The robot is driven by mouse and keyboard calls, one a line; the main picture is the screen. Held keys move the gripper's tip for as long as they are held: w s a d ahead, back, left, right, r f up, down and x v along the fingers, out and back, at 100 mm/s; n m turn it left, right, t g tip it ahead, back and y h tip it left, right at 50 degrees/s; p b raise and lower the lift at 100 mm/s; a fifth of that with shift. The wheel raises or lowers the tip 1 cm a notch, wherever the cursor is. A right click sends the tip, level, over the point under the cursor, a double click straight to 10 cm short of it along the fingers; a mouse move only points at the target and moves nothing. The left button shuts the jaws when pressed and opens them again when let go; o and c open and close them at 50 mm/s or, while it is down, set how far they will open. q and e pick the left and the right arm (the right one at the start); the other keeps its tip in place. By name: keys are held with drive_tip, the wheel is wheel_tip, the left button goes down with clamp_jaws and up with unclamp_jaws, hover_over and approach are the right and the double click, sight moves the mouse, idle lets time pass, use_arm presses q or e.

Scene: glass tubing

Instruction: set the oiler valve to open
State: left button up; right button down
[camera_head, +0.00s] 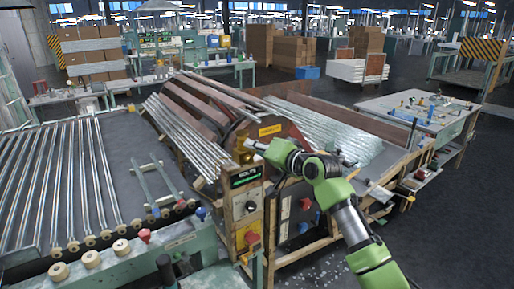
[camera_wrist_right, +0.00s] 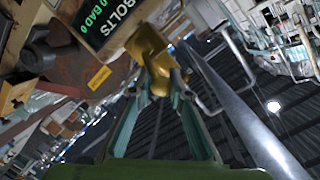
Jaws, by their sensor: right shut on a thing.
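A brass-yellow part (camera_wrist_right: 152,50), which I take to be the oiler valve, shows in the right wrist view beside the display box. In the head view a yellow part (camera_head: 239,148) stands above the display, by my gripper's tip. My right gripper (camera_wrist_right: 162,88) is shut on the yellow part, with its two fingers on either side of the part's lower end. In the head view the right gripper (camera_head: 254,145) reaches left over the machine. Whether the valve is open or closed I cannot tell. My left gripper is not in view.
A control box with a green-lit display (camera_head: 246,175) and knobs stands just below the gripper. A yellow label (camera_head: 269,130) is on the rust-coloured machine housing. Glass tubes (camera_head: 190,138) lie left of it, and more tubes (camera_head: 320,125) to the right.

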drive_tip(key=shift+s+a+f, duration=0.15)
drive_tip(key=shift+a+f, duration=0.05)
drive_tip(key=shift+a, duration=0.05)
drive_tip(key=c, duration=2.1)
unclamp_jaws()
drive_tip(key=shift+c, duration=0.2)
drive_tip(key=shift+o, duration=1.3)
drive_tip(key=shift+s+a+r, duration=0.1)
drive_tip(key=shift+r, duration=0.05)
drive_tip(key=shift+d, duration=0.2)
drive_tip(key=shift+s+d, duration=0.1)
drive_tip(key=shift+d, duration=0.05)
drive_tip(key=v, duration=1.1)
drive_tip(key=shift+s+r, duration=0.15)
drive_tip(key=shift+s, duration=0.15)
